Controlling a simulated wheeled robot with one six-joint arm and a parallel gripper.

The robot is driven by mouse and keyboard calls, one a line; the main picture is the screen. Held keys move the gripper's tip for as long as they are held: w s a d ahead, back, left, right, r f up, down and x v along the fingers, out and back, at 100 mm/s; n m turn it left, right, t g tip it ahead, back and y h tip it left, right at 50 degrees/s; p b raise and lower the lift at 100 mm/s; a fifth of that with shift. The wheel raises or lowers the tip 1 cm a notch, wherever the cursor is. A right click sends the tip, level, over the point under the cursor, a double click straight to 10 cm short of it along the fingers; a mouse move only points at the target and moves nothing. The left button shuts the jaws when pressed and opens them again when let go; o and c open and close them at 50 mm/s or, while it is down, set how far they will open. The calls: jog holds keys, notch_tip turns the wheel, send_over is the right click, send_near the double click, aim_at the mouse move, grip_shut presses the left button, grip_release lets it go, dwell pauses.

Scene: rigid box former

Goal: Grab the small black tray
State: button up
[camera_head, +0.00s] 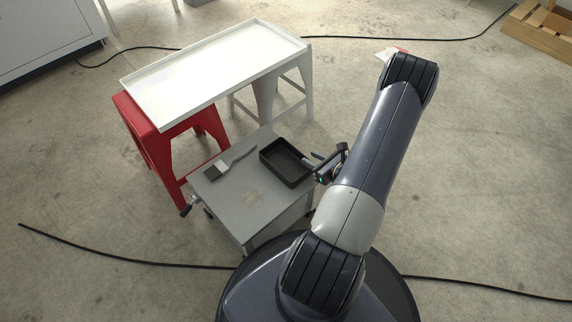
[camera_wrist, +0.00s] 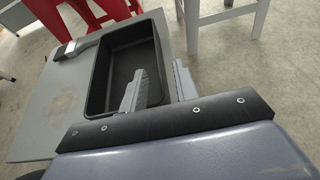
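The small black tray (camera_head: 284,162) is a rectangular, open-topped, empty pan on the right side of a grey cart top (camera_head: 238,205). In the wrist view the tray (camera_wrist: 118,58) fills the upper middle. My gripper (camera_head: 317,161) is at the tray's right side in the head view. In the wrist view my gripper (camera_wrist: 161,75) is open, its grey fingers apart. One finger appears over the tray's inside and the other outside its right wall, with the rim between them. I cannot tell whether either finger touches the tray.
Behind stand a white tray table (camera_head: 215,70), a red stool (camera_head: 150,135) and a white stool (camera_head: 306,90). Black cables (camera_head: 120,260) cross the concrete floor.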

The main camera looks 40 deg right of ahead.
aim_at(303, 155)
jog(key=b+x, duration=0.1)
jog(key=x, duration=0.3)
jog(key=shift+w+a, duration=0.15)
jog(key=shift+w, duration=0.15)
jog(key=shift+r, duration=0.1)
grip_shut()
